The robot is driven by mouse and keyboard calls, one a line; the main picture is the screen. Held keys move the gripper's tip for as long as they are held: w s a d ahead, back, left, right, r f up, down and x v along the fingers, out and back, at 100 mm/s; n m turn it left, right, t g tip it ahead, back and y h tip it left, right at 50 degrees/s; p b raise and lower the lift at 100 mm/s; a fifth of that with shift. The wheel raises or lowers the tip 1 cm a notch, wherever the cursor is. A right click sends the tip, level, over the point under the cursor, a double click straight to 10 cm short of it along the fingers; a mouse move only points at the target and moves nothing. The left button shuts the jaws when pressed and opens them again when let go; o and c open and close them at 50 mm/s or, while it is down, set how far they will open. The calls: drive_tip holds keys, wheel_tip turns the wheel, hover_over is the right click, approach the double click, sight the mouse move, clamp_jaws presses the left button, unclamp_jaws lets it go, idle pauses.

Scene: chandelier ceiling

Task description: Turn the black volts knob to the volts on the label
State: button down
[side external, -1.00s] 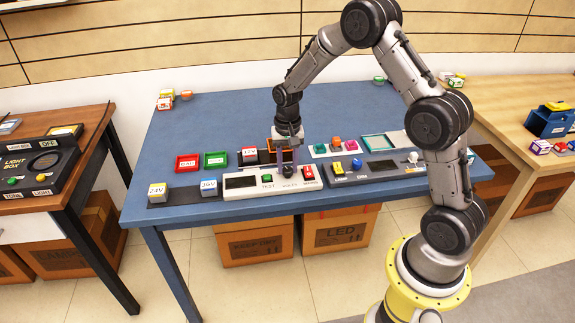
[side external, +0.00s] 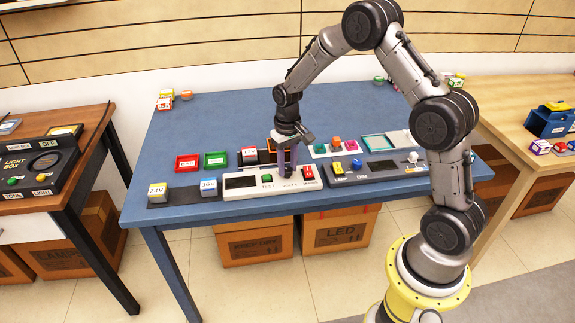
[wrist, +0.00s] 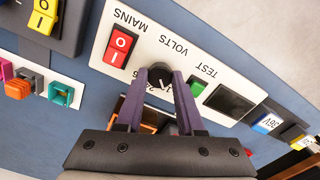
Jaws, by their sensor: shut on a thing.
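The black volts knob (wrist: 160,73) sits on the white panel (wrist: 185,50), above the word VOLTS and between the red MAINS switch (wrist: 119,47) and the green TEST button (wrist: 197,88). Dial numbers beside the knob are partly covered; one looks like 24. My gripper (wrist: 159,77) has its purple fingers on either side of the knob, shut on it. A white-faced block (side external: 250,155) behind the panel carries a label that is too small to read surely.
Blocks marked 24V (side external: 158,190) and 36V (side external: 209,187) stand left of the panel.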

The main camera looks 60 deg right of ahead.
sight(288, 169)
drive_tip(key=shift+r, duration=0.15)
drive_tip(key=c, duration=0.5)
unclamp_jaws()
wheel_tip(288, 169, up, 14)
drive_tip(key=shift+f, duration=0.15)
